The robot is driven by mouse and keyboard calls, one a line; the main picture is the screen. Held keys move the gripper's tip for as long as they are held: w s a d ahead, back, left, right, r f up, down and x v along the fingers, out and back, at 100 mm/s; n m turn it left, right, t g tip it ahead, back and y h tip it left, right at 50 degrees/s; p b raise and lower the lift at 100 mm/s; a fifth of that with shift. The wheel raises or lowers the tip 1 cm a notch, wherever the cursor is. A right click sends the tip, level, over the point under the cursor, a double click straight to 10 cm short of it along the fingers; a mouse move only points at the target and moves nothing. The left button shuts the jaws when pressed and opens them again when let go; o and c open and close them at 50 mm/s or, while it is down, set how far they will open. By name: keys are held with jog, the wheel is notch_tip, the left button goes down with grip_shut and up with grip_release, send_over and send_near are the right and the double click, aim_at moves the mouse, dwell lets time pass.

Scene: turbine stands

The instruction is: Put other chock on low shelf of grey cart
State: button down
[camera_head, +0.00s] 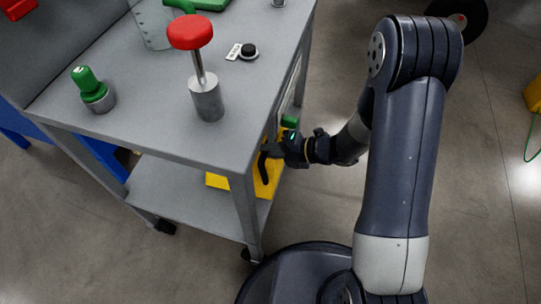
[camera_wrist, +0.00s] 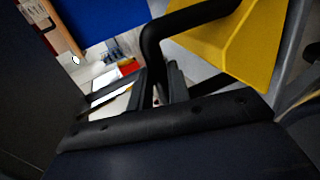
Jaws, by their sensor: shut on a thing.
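The grey cart (camera_head: 150,120) stands at the left in the head view, with a low shelf (camera_head: 160,200) under its top. My gripper (camera_head: 271,151) reaches in at the cart's right side, beyond the near leg. It is shut on the black handle (camera_wrist: 152,40) of a yellow chock (camera_wrist: 240,45). In the head view this chock (camera_head: 270,176) is at the low shelf's right edge, partly behind the leg. I cannot tell whether it rests on the shelf. More yellow (camera_head: 217,181) shows left of the leg; I cannot tell whether it is a second chock.
On the cart's top stand a red-knobbed post (camera_head: 205,95), a green-capped part (camera_head: 92,92) and a black button part (camera_head: 249,50). The cart's near leg (camera_head: 245,215) is close to my gripper. The low shelf's left part looks bare. Floor lies open at right.

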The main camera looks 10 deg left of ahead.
notch_tip(320, 180, down, 3)
jog(key=shift+r+b, duration=0.1)
jog(key=shift+b, duration=0.3)
jog(key=c, duration=1.3)
grip_release()
jog(key=shift+c, duration=0.2)
jog(key=w+p+v, duration=0.1)
jog(key=p+v, duration=0.1)
jog(key=v, duration=1)
jog(key=shift+s+p, duration=0.3)
jog(key=shift+s, duration=0.15)
jog(key=shift+a, duration=0.1)
jog(key=b+x, duration=0.2)
jog(key=x, duration=0.9)
jog(key=shift+a+f, duration=0.2)
jog(key=shift+a, duration=0.15)
